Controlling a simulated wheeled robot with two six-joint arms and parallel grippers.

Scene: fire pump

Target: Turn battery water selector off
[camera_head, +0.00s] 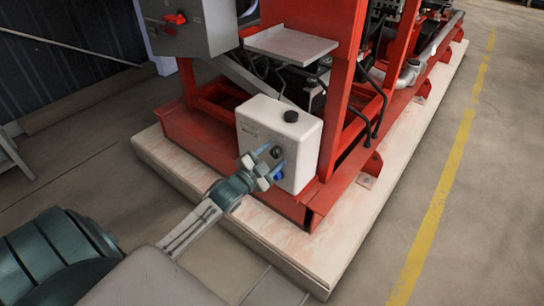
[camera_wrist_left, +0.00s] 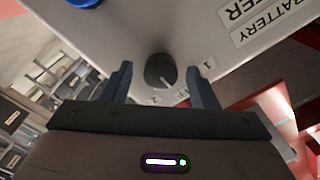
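The white battery box (camera_head: 302,138) stands on the red pump frame. On its front is a dark round selector knob (camera_head: 276,152). The knob also shows in the left wrist view (camera_wrist_left: 159,71), with a light pointer line and labels "1" and "2" near it, beside a "BATTERY" label (camera_wrist_left: 270,20). My left gripper (camera_head: 266,163) is at the box front, and its two fingers (camera_wrist_left: 160,85) are apart, one to each side of the knob. No contact with the knob is visible. My right gripper is not in view.
A blue knob (camera_head: 278,175) sits below the selector on the same face, close to a finger. A grey control box (camera_head: 192,25) with a red switch hangs above left. Open floor lies to the right.

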